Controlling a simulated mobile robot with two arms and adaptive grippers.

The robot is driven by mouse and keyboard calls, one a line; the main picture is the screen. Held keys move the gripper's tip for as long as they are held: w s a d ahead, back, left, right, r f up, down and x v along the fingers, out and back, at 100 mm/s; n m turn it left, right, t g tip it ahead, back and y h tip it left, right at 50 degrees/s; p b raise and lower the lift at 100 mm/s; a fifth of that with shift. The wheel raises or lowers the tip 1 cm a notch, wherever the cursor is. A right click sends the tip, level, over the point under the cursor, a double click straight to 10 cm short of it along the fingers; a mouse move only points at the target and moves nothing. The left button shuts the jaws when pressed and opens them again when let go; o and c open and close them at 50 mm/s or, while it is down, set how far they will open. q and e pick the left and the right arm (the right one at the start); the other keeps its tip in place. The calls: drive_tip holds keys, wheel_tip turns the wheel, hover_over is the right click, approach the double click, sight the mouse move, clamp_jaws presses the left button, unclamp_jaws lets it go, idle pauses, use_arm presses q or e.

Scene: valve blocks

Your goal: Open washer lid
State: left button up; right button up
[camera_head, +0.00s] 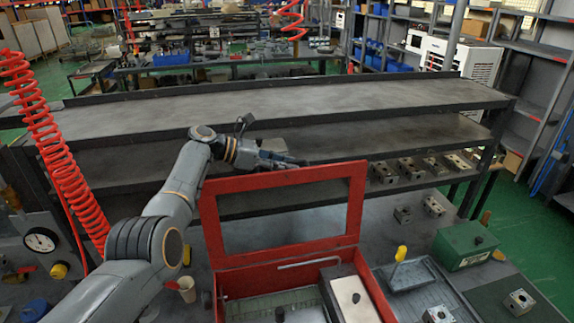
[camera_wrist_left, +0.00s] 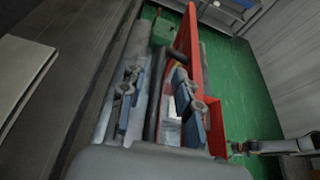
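The washer is a red box (camera_head: 250,281) at the bottom centre of the head view. Its red lid frame (camera_head: 283,254) stands raised, roughly upright, at the box's back. My left gripper (camera_head: 288,160) is behind the lid's top edge, close to it. In the left wrist view its two fingers (camera_wrist_left: 157,85) are apart, with a dark bar showing between them. The red lid (camera_wrist_left: 193,48) runs beside the right-hand finger; whether they touch is unclear. A grey jointed part at the lower right of that view may be my right arm; its gripper is too small to read.
An empty grey shelf (camera_head: 300,103) rises behind the bench. A green box (camera_head: 465,244), metal valve blocks (camera_head: 437,207) and a tray with a yellow-handled tool (camera_head: 400,253) lie to the right. A red coiled hose (camera_head: 55,150) hangs at the left, near a gauge (camera_head: 40,241).

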use_arm(q)
drive_tip(key=v, duration=1.1)
drive_tip(key=shift+a, duration=0.25)
drive_tip(key=shift+f, duration=0.1)
